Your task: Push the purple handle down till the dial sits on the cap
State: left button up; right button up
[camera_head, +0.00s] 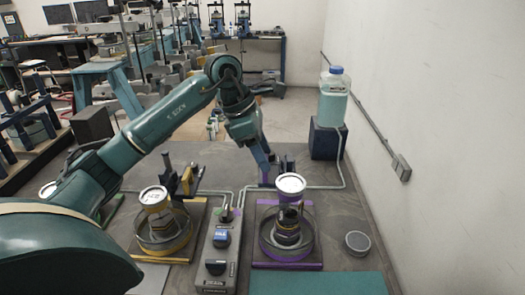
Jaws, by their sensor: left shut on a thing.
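My left gripper (263,165) reaches down at the back left of the purple-marked press (262,235). It is shut on the purple handle (265,182), which the fingers partly hide. The white-faced dial (291,183) sits at the top of a purple-banded column just right of the gripper. Below it is a dark stacked piece (287,225) inside a round grey ring; the cap is probably in this stack. I cannot tell whether the dial touches the cap. My right gripper is not in view.
A yellow-marked press (165,240) with its own white dial stands to the left. A grey control box (218,255) with knobs lies between the presses. A jug of green liquid (333,97) stands on a dark block behind right. A small round tin (358,241) lies at right.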

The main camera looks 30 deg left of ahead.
aim_at(277, 162)
pick_arm(q)
jog(key=shift+c, duration=0.8)
jog(key=shift+f, duration=0.35)
notch_tip(277, 162, down, 4)
jog(key=b, duration=0.3)
jog(key=shift+f+b, duration=0.25)
jog(key=shift+b, duration=0.15)
jog(key=shift+s, duration=0.1)
jog(key=o, duration=1.3)
jog(key=shift+o, duration=0.4)
jog(key=shift+r, duration=0.1)
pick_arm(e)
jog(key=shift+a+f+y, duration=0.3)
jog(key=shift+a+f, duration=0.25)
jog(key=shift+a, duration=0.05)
pick_arm(q)
jog(key=shift+r, duration=0.15)
